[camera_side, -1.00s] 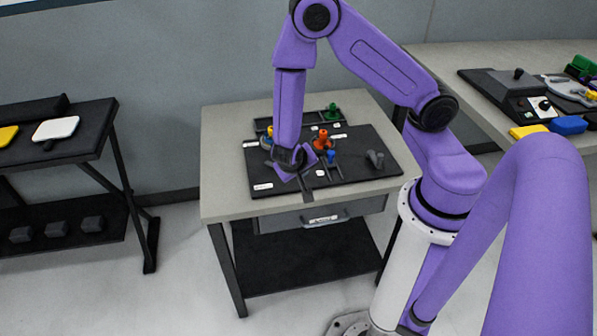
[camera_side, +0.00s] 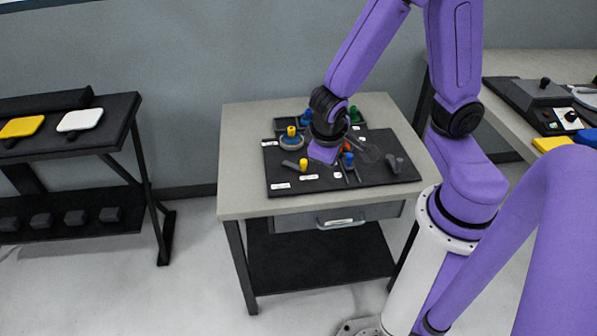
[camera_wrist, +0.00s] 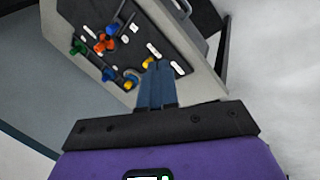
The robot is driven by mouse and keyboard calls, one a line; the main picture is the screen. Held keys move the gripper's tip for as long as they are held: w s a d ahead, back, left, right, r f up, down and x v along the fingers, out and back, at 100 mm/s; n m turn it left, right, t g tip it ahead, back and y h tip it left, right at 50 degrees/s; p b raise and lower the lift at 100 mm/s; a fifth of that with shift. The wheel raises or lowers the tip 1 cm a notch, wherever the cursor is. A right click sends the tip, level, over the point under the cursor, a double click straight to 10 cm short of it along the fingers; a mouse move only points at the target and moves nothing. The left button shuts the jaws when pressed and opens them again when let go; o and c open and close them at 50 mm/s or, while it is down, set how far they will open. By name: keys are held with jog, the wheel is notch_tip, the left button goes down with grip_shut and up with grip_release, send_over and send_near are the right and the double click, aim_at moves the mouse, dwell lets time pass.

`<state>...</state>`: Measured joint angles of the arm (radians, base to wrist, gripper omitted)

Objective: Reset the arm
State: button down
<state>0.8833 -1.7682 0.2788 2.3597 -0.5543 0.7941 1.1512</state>
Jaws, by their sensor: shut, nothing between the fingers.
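My gripper (camera_wrist: 158,68) is shut and empty, its two blue-grey fingers together in the wrist view. In the side view, its purple hand (camera_side: 322,152) is over the black board (camera_side: 290,187) on the small grey table, and its fingertips are hard to make out there. In the wrist view the board (camera_wrist: 125,42) lies beyond the fingers. No part is seen in the grip. Whether the hand touches anything below it cannot be told from the side view.
On the board stand a yellow-topped blue piece (camera_side: 291,138), a small yellow piece (camera_side: 303,165), a blue piece (camera_side: 348,159) and a grey piece (camera_side: 394,163). A green piece (camera_side: 353,114) is at the back. Side tables stand left and right.

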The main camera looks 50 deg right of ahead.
jog(key=s+a+r+n+g+y, duration=0.1)
jog(key=s+a+r+n+y, duration=0.2)
jog(key=s+r+n+y, duration=0.2)
jog(key=shift+s+a+r+n+g, duration=0.15)
jog(key=shift+s+r+n+g, duration=0.25)
jog(key=shift+s+r+n, duration=1.95)
